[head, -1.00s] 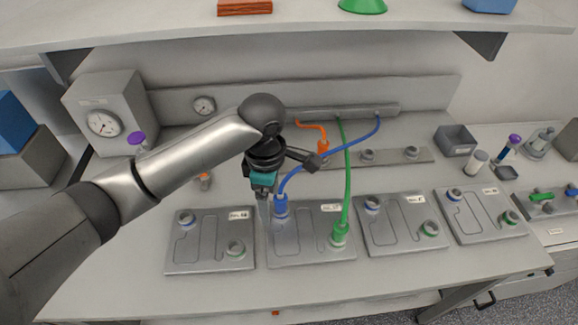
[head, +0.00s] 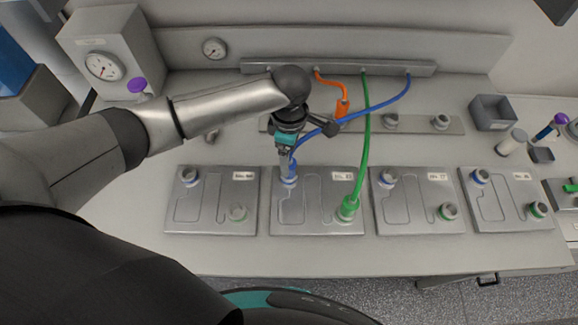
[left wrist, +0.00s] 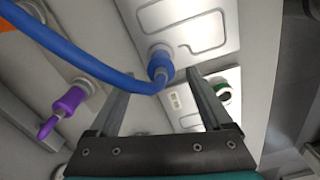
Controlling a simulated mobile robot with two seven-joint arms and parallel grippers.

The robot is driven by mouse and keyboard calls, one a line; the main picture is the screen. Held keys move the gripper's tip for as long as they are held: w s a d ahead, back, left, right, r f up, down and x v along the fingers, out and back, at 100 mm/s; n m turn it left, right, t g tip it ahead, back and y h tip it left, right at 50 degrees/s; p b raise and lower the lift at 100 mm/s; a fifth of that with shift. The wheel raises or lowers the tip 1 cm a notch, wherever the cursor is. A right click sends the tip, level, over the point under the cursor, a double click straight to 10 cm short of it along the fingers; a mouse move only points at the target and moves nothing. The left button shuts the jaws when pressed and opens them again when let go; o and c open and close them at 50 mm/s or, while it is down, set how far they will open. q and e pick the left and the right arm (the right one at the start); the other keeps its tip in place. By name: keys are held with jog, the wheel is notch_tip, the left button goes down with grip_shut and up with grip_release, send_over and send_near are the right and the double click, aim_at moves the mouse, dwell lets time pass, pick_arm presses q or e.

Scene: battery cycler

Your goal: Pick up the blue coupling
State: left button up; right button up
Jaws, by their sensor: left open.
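The blue coupling (head: 289,176) is at the end of a blue hose, upright on the blue-ringed port at the top left of the second battery module (head: 302,224). My left gripper (head: 286,160) is open and pointing down at the coupling, partly covering it in the head view. In the left wrist view the blue coupling (left wrist: 160,68) lies between the lines of the two open fingers (left wrist: 158,92), just beyond their tips. Whether a finger touches it I cannot tell. My right gripper is not in view.
A green coupling (head: 348,207) with a green hose sits on the same module. An orange coupling (head: 342,108) is on the rear strip. The blue hose (head: 385,104) runs close by my gripper. More modules (head: 415,222) flank this one. The bench front is clear.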

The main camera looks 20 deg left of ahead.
pick_arm(q)
jog(key=shift+a+f+b, duration=0.1)
jog(key=shift+f+b, duration=0.2)
jog(key=shift+f, duration=2.5)
jog(key=shift+s, duration=0.1)
grip_shut()
